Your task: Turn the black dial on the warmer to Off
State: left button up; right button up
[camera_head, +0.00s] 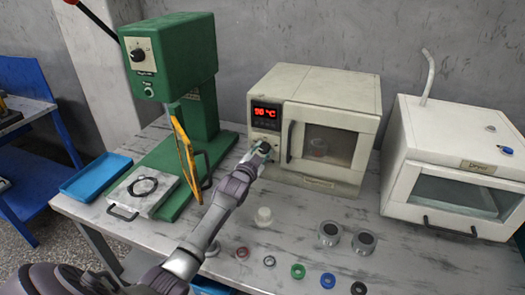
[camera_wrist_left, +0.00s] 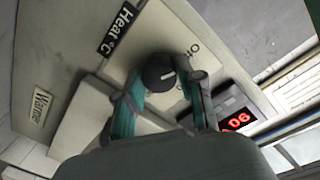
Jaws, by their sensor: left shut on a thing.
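A white line on the dial shows. My left gripper (camera_head: 262,150) is at the warmer's lower left front. In the left wrist view its teal-padded fingers (camera_wrist_left: 165,95) are closed around the dial, one on each side. In the head view the gripper hides the dial. My right gripper is not in view.
A green press (camera_head: 188,90) stands at the left, beside a blue tray (camera_head: 97,177). A white chamber (camera_head: 455,165) stands at the right. Several rings and small parts, including a green ring (camera_head: 298,271), lie along the table's front. The warmer's door is shut.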

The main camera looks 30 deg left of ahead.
pick_arm(q)
jog(key=shift+f+n, duration=0.1)
jog(key=shift+n, duration=0.2)
jog(key=o, duration=1.1)
jog(key=shift+o, duration=0.2)
jog(key=s+d, duration=0.2)
jog(key=s, duration=1)
jog(key=shift+r, duration=0.25)
jog(key=shift+d, duration=0.1)
